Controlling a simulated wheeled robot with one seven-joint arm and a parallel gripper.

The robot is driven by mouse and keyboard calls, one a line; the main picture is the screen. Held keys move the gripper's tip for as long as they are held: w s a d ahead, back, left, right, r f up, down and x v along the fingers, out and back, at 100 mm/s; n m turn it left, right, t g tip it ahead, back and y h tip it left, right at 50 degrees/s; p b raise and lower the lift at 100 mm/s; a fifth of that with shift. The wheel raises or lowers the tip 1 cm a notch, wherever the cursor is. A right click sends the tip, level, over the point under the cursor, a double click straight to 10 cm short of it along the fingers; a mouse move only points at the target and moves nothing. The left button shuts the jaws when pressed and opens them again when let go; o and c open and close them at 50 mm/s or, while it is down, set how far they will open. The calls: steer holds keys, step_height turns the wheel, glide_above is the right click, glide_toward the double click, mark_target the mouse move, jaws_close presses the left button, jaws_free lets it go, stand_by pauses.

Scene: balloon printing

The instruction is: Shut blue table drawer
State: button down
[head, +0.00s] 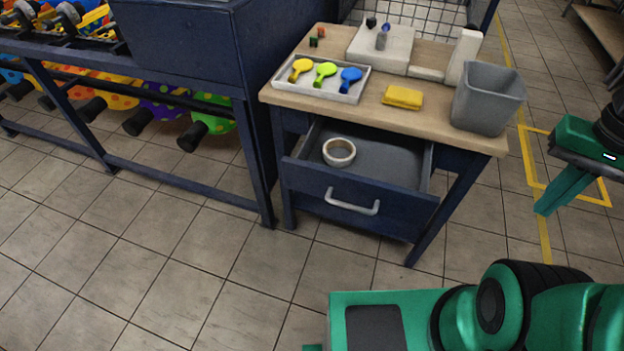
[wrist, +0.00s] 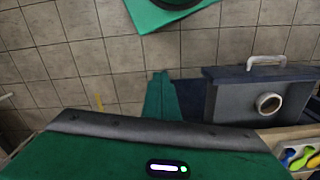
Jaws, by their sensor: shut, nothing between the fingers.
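The blue table drawer (head: 315,183) stands pulled out from under the wooden tabletop, its grey inside showing. A white handle (head: 352,202) is on its front, and a roll of tape (head: 339,151) lies inside. In the wrist view the open drawer (wrist: 235,100) is at the right, upside down, with the handle (wrist: 267,61) above it. My gripper (head: 545,208) is shut and empty, to the right of the table and apart from the drawer. Its green fingers (wrist: 161,95) also show in the wrist view.
A blue rack (head: 185,184) stands at the left. The tiled floor in front of the drawer is clear.

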steer(key=w+a+f+n+h, duration=0.1)
steer(key=w+a+n+h, duration=0.1)
steer(key=w+a+n, duration=0.65)
steer(key=n+t, duration=0.4)
steer(key=n, duration=2.6)
glide_toward(312, 185)
steer(key=s+a+r, duration=0.1)
steer(key=s+r, duration=0.2)
steer(key=s, duration=0.3)
steer(key=w+f, duration=0.2)
steer(key=f, duration=0.1)
steer(key=w+d+f, duration=0.1)
steer(key=w+f, duration=0.1)
steer(key=f, duration=0.1)
steer(key=w+d+f, duration=0.1)
steer(key=f, duration=0.1)
steer(key=shift+w+f, duration=0.4)
steer(key=shift+w+d, duration=0.2)
steer(key=shift+w, duration=0.2)
